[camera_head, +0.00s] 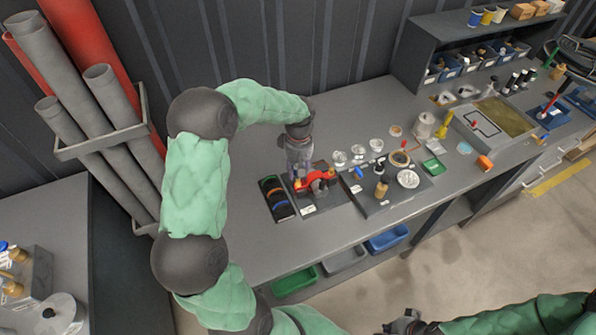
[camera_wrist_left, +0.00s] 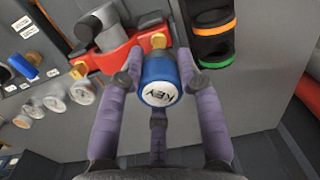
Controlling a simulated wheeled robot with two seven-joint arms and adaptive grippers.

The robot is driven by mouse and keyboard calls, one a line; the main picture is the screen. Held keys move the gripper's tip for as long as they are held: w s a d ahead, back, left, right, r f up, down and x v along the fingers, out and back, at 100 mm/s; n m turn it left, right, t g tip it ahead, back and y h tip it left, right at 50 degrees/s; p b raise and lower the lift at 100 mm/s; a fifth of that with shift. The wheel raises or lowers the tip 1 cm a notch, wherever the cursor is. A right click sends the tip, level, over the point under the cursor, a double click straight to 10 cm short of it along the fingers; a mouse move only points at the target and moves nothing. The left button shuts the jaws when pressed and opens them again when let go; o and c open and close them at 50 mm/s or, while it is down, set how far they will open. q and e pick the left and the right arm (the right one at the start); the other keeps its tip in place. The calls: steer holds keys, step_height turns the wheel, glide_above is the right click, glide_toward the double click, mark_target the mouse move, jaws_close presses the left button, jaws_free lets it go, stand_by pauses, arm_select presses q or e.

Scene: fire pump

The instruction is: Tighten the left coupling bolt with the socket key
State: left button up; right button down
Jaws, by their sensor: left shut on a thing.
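My left gripper (camera_head: 299,172) is over the red coupling (camera_head: 317,184) on the bench. In the left wrist view, its purple fingers (camera_wrist_left: 158,90) are shut around the socket key (camera_wrist_left: 160,84), a blue cylinder with a white end marked KEY. The key is beside a brass bolt (camera_wrist_left: 158,41) at the end of the red coupling (camera_wrist_left: 112,52) nearer the ringed black block. Its far end is hidden, so I cannot tell whether it sits on a bolt. Another brass bolt (camera_wrist_left: 79,70) shows at the other end. My right gripper (camera_head: 404,323) is at the bottom edge, its fingers unclear.
A black block with coloured rings (camera_head: 276,198) lies just left of the coupling. Right of it stand several clear dishes (camera_head: 357,152) and a dark tray (camera_head: 405,188) with small items. The bench front left (camera_head: 245,250) is bare.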

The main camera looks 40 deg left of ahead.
arm_select(q)
steer(key=n+b, duration=0.1)
steer(key=n, duration=0.3)
steer(key=shift+n, duration=0.4)
steer(key=n+b, duration=0.1)
steer(key=n, duration=0.2)
steer(key=shift+n, duration=1.1)
steer(key=m+p, duration=0.1)
steer(key=p, duration=0.1)
steer(key=r+m+p, duration=0.1)
steer(key=m+p, duration=0.1)
steer(key=p, duration=0.1)
steer(key=m+p, duration=0.2)
steer(key=shift+r+p, duration=0.4)
steer(key=shift+m+p, duration=0.45)
steer(key=shift+m, duration=0.25)
steer(key=shift+f, duration=0.25)
steer(key=shift+f+b, duration=0.85)
steer(key=shift+f, duration=0.6)
